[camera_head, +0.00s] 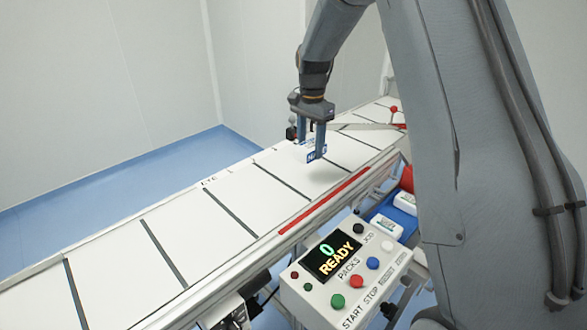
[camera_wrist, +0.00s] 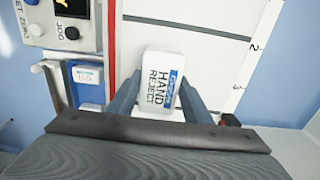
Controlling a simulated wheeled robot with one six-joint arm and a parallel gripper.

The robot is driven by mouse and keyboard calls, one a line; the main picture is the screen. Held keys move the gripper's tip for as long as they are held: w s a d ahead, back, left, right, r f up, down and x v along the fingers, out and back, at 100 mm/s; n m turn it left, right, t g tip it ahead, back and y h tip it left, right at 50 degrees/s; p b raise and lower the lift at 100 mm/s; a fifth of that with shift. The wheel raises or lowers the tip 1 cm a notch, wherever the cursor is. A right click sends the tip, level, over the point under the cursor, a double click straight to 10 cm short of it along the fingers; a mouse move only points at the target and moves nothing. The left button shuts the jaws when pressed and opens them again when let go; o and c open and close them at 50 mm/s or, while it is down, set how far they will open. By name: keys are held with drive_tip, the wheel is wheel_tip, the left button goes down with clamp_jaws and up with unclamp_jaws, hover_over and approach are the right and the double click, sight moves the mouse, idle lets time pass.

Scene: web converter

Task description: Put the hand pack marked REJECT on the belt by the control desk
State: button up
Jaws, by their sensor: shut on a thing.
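A white pack with a blue band, marked HAND REJECT (camera_wrist: 160,84), is between the two fingers of my gripper (camera_wrist: 160,100) in the wrist view. In the head view my gripper (camera_head: 309,140) points down over the belt, shut on the pack (camera_head: 306,152), which is partly hidden by the fingers. I cannot tell whether the pack touches the belt. The white belt (camera_head: 205,225) has dark cross bars and runs from lower left to upper right. The control desk (camera_head: 345,270) stands at its near side, with a screen reading 0 READY.
A blue tray (camera_head: 408,221) with white packs (camera_head: 387,228) is right of the desk, partly hidden by my arm. A red strip (camera_head: 322,203) runs along the belt's near rail. A red-knobbed lever (camera_head: 393,110) stands at the far end. The belt left of my gripper is clear.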

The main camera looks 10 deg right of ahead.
sight(311, 145)
drive_tip(key=shift+f+p, duration=1.05)
drive_tip(key=shift+f, duration=2.55)
drive_tip(key=shift+f, duration=0.1)
drive_tip(key=o, duration=1.1)
drive_tip(key=shift+o, duration=0.3)
wheel_tip(311, 145, up, 11)
drive_tip(key=b, duration=0.4)
drive_tip(key=shift+r, duration=0.45)
drive_tip(key=shift+s+r, duration=0.1)
drive_tip(key=shift+s, duration=0.3)
drive_tip(key=s+f+n, duration=0.2)
drive_tip(key=s+n, duration=0.1)
drive_tip(key=s, duration=0.7)
drive_tip(key=s+f+n, duration=0.2)
drive_tip(key=s+n, duration=0.2)
drive_tip(key=s, duration=0.6)
drive_tip(key=s+f+n+t, duration=0.1)
drive_tip(key=s+n, duration=0.3)
drive_tip(key=s, duration=0.6)
drive_tip(key=shift+s+f, duration=0.15)
drive_tip(key=shift+f, duration=0.4)
